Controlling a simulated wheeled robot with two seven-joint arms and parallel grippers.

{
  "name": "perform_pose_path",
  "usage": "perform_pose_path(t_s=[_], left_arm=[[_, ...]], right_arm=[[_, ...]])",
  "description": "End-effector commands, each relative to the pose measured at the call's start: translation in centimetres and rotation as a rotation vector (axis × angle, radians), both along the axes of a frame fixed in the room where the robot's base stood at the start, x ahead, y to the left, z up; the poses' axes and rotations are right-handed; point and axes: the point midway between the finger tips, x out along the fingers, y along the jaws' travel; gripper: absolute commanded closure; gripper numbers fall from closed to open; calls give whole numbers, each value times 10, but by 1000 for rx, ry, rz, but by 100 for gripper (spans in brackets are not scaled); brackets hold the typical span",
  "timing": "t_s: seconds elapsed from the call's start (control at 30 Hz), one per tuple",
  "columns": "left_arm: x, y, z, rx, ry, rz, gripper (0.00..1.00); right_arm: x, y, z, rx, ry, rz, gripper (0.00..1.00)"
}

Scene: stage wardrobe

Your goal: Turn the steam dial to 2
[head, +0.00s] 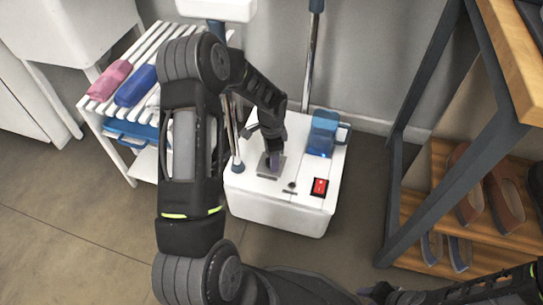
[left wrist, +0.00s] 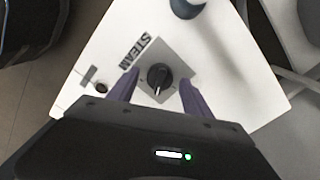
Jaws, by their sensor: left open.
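The white garment steamer base (head: 275,215) stands on the floor in the head view. Its steam dial (left wrist: 160,76) is a round black knob on a grey square plate (left wrist: 178,60), beside the word STEAM (left wrist: 138,50). A pale pointer mark on the knob points toward the gripper side of the left wrist view; scale numbers are not readable. My left gripper (head: 271,158) is over the plate and hides the dial in the head view. In the left wrist view its purple fingers (left wrist: 158,86) are open, one on each side of the knob, with gaps visible. My right gripper is not visible.
A red switch (head: 319,187) and a blue water tank (head: 322,133) sit on the base, near my left gripper. A white slatted rack (head: 92,105) with pink and blue cloths stands left. A shoe shelf (head: 440,200) stands right.

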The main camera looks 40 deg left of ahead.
Motion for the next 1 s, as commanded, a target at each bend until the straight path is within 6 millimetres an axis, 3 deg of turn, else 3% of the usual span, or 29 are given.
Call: perform_pose_path(t_s=[0.17,0.6,1.0], left_arm=[[0,0,8,1,-1,0,42],[0,0,72,0,-1,-1,42],[0,0,78,0,0,-1,42]], right_arm=[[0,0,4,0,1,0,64],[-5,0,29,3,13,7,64],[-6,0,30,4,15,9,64]])
